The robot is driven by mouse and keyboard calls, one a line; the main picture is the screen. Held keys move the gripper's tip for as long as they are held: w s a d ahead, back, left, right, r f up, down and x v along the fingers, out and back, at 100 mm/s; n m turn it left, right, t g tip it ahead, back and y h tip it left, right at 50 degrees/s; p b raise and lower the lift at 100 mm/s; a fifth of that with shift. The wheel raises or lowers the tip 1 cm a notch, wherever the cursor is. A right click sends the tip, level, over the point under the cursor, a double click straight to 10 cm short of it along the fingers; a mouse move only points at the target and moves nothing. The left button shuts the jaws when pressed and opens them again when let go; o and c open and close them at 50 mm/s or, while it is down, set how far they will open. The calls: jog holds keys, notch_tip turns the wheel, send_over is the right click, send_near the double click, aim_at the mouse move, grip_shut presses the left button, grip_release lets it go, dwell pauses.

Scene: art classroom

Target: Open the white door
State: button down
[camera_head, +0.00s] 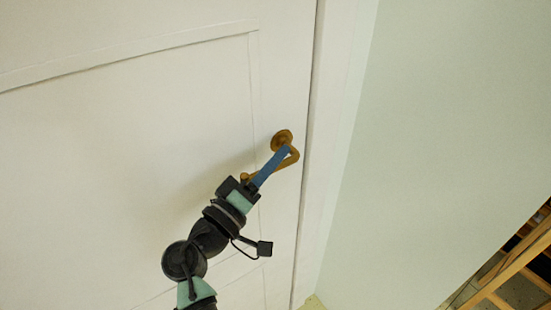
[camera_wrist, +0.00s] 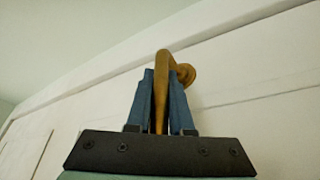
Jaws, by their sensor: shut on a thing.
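The white door (camera_head: 130,130) fills the left and middle of the head view and has raised panel mouldings. It looks shut against its frame. A brass lever handle (camera_head: 291,158) on a round plate sits near the door's right edge. My gripper (camera_head: 283,153) reaches up to the handle from below. In the wrist view the handle (camera_wrist: 161,90) runs between the two blue fingers of my gripper (camera_wrist: 162,85), which are closed on it. The fingers hide part of the lever in the head view. The door (camera_wrist: 250,100) also fills much of the wrist view.
The white door frame (camera_head: 335,150) runs along the door's right edge. A plain pale wall (camera_head: 440,120) is to its right. A wooden shelf or rack (camera_head: 515,262) stands at the lower right corner. The space in front of the door looks clear.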

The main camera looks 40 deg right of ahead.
jog(key=shift+f+b, duration=0.25)
jog(key=shift+b, duration=0.35)
jog(key=f+n+t+h+b, duration=0.1)
jog(key=b, duration=0.7)
jog(key=f+n+t+h+b, duration=0.1)
jog(key=n+t+h+b, duration=0.1)
jog(key=b, duration=0.6)
jog(key=f+n+t+h+b, duration=0.1)
jog(key=h+b, duration=0.1)
jog(key=b, duration=0.6)
jog(key=shift+d+t, duration=0.2)
jog(key=shift+t, duration=0.2)
jog(key=shift+r+n+t+b, duration=0.2)
jog(key=shift+n+t+b, duration=0.45)
jog(key=shift+b, duration=0.75)
jog(key=shift+s, duration=0.1)
